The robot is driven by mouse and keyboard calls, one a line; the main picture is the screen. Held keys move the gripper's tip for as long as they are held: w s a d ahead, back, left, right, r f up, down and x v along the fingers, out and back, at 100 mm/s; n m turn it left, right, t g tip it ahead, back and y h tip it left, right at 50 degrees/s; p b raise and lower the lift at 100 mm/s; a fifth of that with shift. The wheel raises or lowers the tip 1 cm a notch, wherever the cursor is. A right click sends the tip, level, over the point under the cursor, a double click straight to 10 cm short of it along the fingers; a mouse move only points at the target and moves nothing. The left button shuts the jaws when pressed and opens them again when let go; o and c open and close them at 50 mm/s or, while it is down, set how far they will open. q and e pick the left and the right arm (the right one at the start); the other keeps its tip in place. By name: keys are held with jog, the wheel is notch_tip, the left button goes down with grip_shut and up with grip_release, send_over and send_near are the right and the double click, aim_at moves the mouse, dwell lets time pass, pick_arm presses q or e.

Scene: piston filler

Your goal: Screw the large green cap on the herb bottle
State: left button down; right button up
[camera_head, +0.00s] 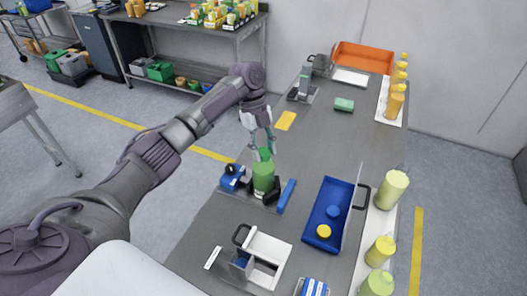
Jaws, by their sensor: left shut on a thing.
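The large green cap (264,154) sits at the top of the bottle's neck. My left gripper (262,150) comes down from above and is shut on the green cap, right over the bottle. Whether the cap's thread is engaged cannot be told. My right gripper is not in view.
A blue tray (312,246) with a blue cap and a yellow cap lies to the right. A white bin (273,246) stands in front. Yellow-green bottles (392,188) line the right edge. An orange bin (363,58) is at the far end. The table's middle is clear.

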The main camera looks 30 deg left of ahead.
pick_arm(q)
jog(key=c, duration=0.6)
grip_release()
